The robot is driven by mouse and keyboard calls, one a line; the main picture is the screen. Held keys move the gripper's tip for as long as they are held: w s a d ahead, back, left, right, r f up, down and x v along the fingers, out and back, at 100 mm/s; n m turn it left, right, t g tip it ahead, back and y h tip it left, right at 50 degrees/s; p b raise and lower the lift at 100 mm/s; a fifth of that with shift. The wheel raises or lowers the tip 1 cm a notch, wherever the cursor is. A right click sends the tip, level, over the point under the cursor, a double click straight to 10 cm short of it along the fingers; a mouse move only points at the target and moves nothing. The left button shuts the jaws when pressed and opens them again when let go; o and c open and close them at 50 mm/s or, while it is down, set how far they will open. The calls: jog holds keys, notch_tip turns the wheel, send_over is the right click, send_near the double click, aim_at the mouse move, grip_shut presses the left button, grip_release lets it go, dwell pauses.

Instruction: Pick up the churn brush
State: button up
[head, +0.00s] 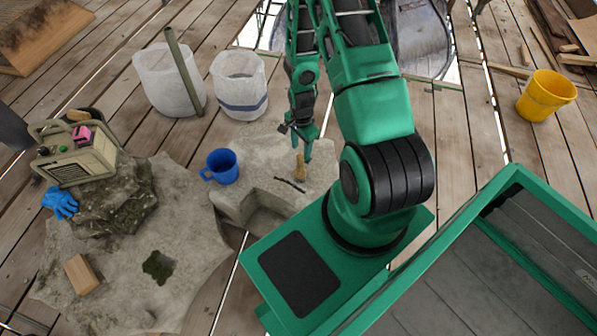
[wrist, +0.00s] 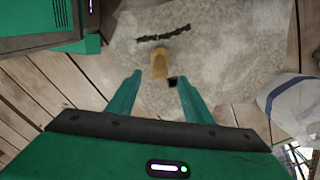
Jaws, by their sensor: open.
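A small tan, brush-like piece (head: 300,166), which I take to be the churn brush, is on the pale stone block (head: 232,200). In the wrist view the tan piece (wrist: 160,64) lies just beyond my fingertips, roughly in line with the gap between them. My gripper (head: 298,147) points down above the block, close to the tan piece. In the wrist view my gripper (wrist: 160,82) is open, with nothing between its two green fingers. A small dark square (wrist: 173,82) shows near the right finger. I cannot tell whether a finger touches the tan piece.
A dark thin stick (head: 290,185) lies on the block beside the tan piece. A blue mug (head: 222,166) stands on the block to the left. Two whitish buckets (head: 168,82) (head: 239,88) stand behind, and a yellow bucket (head: 546,97) at the far right.

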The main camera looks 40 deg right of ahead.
aim_at(300, 166)
jog(key=shift+a+f, duration=0.2)
jog(key=shift+f, duration=5.55)
jog(key=shift+s, duration=0.1)
grip_shut()
